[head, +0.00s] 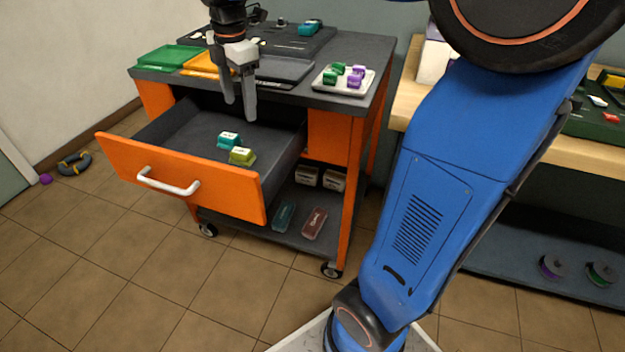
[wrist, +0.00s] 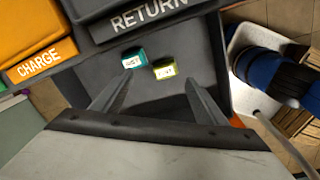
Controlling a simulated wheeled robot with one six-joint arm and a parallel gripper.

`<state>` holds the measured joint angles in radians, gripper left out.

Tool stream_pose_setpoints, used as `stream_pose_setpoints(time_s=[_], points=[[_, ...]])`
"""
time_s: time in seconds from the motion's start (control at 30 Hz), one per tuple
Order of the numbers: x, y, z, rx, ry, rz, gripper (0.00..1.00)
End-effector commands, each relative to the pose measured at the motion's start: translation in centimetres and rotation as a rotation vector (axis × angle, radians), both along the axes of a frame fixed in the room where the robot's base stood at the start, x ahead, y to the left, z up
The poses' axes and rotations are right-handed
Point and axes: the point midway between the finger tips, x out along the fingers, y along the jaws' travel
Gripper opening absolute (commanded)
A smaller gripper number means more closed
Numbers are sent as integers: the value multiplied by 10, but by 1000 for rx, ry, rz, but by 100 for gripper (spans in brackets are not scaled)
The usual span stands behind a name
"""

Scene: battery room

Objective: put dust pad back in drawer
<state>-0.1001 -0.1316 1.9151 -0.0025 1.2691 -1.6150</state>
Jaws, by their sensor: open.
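The orange drawer (head: 220,192) of the cart is pulled open, with a dark grey inside. A teal pad (head: 229,140) and a yellow-green pad (head: 242,156) lie close together on its floor. In the wrist view the teal pad (wrist: 134,60) and the yellow-green pad (wrist: 164,71) carry white labels; the teal one may read "DUST", but I cannot be sure. My gripper (head: 240,109) is open and empty, pointing down above the back of the drawer. Its two fingers (wrist: 160,82) show apart in the wrist view, with both pads beyond the tips.
The cart top holds a green tray (head: 168,57), an orange tray (head: 203,64), a grey tray (head: 284,69) and a white tray (head: 322,84) with several green and purple blocks. The lower shelf holds boxes. A workbench (head: 408,102) stands at right.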

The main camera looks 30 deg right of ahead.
Motion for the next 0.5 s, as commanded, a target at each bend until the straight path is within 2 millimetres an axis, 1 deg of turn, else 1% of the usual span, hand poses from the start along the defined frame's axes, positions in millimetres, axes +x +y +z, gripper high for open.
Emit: stream_pose_setpoints(time_s=[0.03, 0.23, 0.37, 0.5], points=[[-18, -5, 0, 10, -19, -89, 66], [-80, -19, -8, 67, -87, -459, 66], [-119, -27, -19, 116, -126, -701, 66], [-159, -34, -35, 182, -166, -958, 66]])
